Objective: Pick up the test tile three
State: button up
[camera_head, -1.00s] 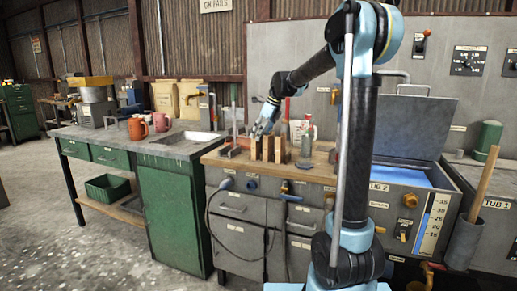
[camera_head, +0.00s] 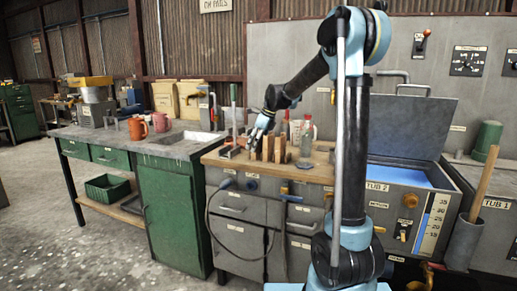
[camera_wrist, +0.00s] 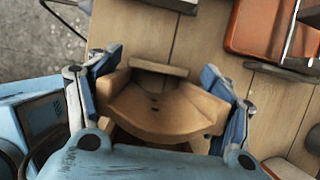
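Several upright tan wooden-looking pieces (camera_head: 280,149) stand in a row on the wooden bench top. I cannot read any number on them, so I cannot tell which one is tile three. My gripper (camera_head: 257,134) points down at the left end of this row. In the wrist view, its two blue-grey fingers (camera_wrist: 165,100) are spread apart.
A reddish block (camera_wrist: 257,25) with a metal bracket lies close by at upper right in the wrist view. A clear bottle (camera_head: 306,143) stands right of the row. A sink counter (camera_head: 180,146) is to the left, and an open-lidded tub (camera_head: 415,178) to the right.

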jog(key=shift+c, duration=1.3)
jog(key=shift+r, duration=0.1)
notch_tip(320, 180, up, 10)
